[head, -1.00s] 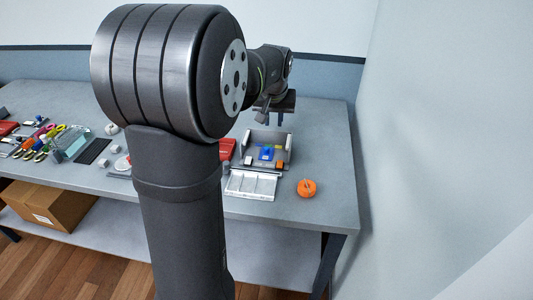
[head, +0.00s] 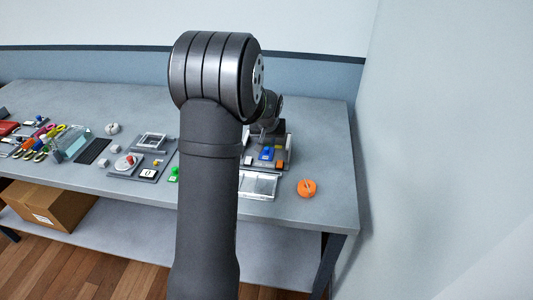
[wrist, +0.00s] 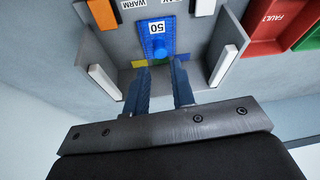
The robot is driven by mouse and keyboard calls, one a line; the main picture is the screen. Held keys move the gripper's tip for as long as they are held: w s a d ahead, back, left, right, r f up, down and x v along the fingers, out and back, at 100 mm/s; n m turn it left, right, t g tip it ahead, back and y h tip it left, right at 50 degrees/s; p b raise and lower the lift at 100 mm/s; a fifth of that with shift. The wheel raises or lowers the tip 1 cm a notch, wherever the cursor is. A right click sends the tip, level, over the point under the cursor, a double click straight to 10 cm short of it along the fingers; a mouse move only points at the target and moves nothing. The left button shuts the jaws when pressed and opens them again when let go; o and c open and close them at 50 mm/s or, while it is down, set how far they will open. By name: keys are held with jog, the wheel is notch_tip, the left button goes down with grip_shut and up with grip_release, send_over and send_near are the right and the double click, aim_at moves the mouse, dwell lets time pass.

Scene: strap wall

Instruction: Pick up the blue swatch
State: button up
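The blue swatch (head: 266,154) lies in a grey open-fronted holder (head: 287,152) at the right of the bench. In the wrist view the blue swatch (wrist: 157,38) has a raised round knob and a white label reading 50. My gripper (wrist: 160,68) is open, with its two dark fingers apart and nothing between them. The fingertips point at the near end of the blue swatch, and I see no contact. In the head view my wrist is over the back of the holder, and my fingers are hard to make out.
An orange piece (wrist: 90,12) and upright white strips (wrist: 105,82) stand beside the blue swatch. An orange round object (head: 306,188) and a clear-lidded tray (head: 258,185) sit in front of the holder.

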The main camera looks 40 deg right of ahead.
aim_at(267, 148)
jog(key=x, duration=0.3)
jog(key=shift+a+f, duration=0.15)
jog(key=shift+f, duration=0.25)
jog(key=shift+w+d+f, duration=0.15)
jog(key=shift+d+f, duration=0.05)
jog(key=shift+f, duration=0.4)
grip_shut()
